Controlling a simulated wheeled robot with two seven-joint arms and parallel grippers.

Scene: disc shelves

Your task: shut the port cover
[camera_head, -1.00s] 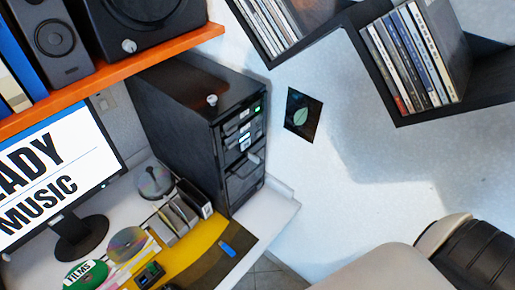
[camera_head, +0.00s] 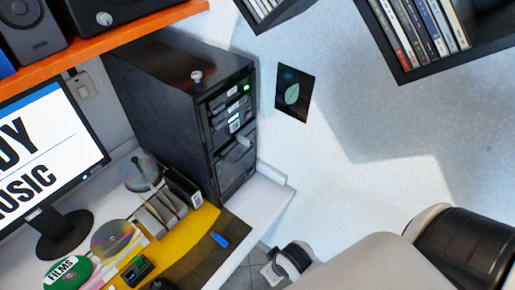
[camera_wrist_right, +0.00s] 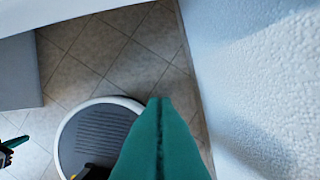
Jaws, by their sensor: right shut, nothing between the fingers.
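The black computer tower (camera_head: 165,95) stands on the desk in the head view. Its front has lit slots and a green light. A small grey flap (camera_head: 243,143) juts out from the lower front and looks like an open port cover; the port itself is too small to make out. My right gripper (camera_wrist_right: 160,105) shows in the right wrist view as teal fingers, shut and empty, above the floor beside the wall. In the head view, part of my right arm is low and right of the tower. A teal-tipped dark part (camera_wrist_right: 10,150), apparently my left gripper, is cut off at the left edge.
An orange shelf (camera_head: 130,32) with speakers hangs above the monitor (camera_head: 45,150). A yellow mat (camera_head: 185,245), discs and a disc rack (camera_head: 160,213) lie left of the tower's front. Black wall shelves (camera_head: 440,62) hold cases. Open space lies right of the tower.

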